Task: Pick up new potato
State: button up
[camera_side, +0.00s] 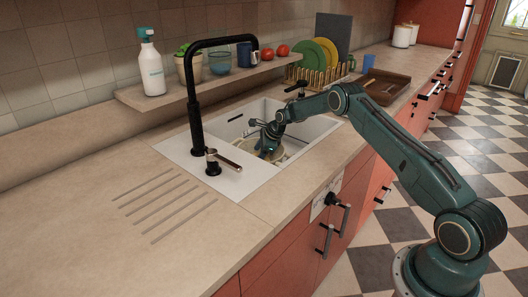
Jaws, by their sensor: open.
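My gripper (267,147) reaches down into the white sink (305,138), its jaws open. Directly under and around the fingers is a pale yellowish round thing (274,157) in the basin. It is small and partly covered by the gripper, so I cannot tell whether it is a dish or what lies in it. I cannot make out a potato clearly. Whether the fingers touch anything is hidden.
A tall black tap (195,110) stands left of the basin. Behind are a shelf (180,98) with a spray bottle (152,68) and tomatoes (282,50), and a rack (318,76) of plates. A brown tray (380,87) lies right. The front-left counter is clear.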

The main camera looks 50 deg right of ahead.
jog(key=shift+x, duration=1.05)
jog(key=shift+w+f, duration=0.1)
jog(key=shift+f, duration=0.1)
jog(key=shift+a+f, duration=0.1)
jog(key=c, duration=0.9)
